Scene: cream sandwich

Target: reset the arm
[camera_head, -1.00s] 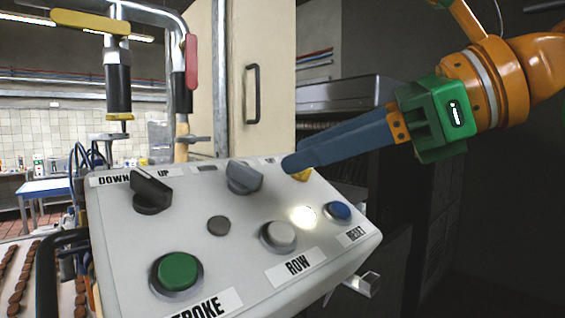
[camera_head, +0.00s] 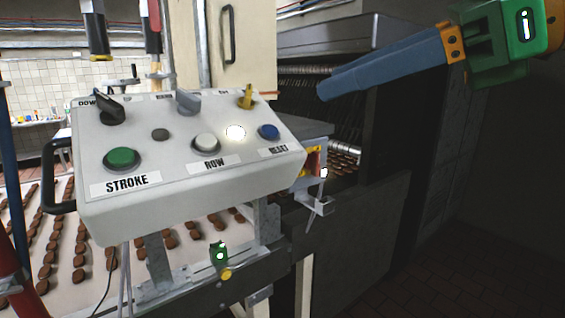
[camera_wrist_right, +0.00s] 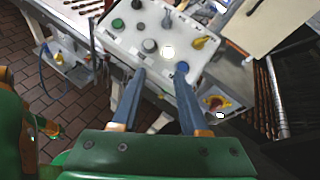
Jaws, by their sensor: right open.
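My right gripper (camera_head: 322,92) is at the upper right in the head view, its blue fingers pointing left, with nothing seen between them. In the right wrist view its two fingers (camera_wrist_right: 160,80) are apart, and the control panel shows beyond them. The grey control panel (camera_head: 195,225) fills the left middle of the head view. It bears a green STROKE button (camera_head: 122,158), a grey ROW button (camera_head: 206,143), a blue RESET button (camera_head: 269,131), a lit lamp (camera_head: 235,132), a black knob (camera_head: 112,108), a grey knob (camera_head: 188,101) and a yellow knob (camera_head: 246,97). My left gripper is not clearly seen.
Below and left of the panel, rows of brown biscuits lie on a white conveyor (camera_head: 75,280). A dark machine (camera_head: 395,60) stands behind my right gripper. A cream cabinet (camera_head: 250,45) is behind the panel. The tiled floor (camera_head: 480,265) at the lower right is clear.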

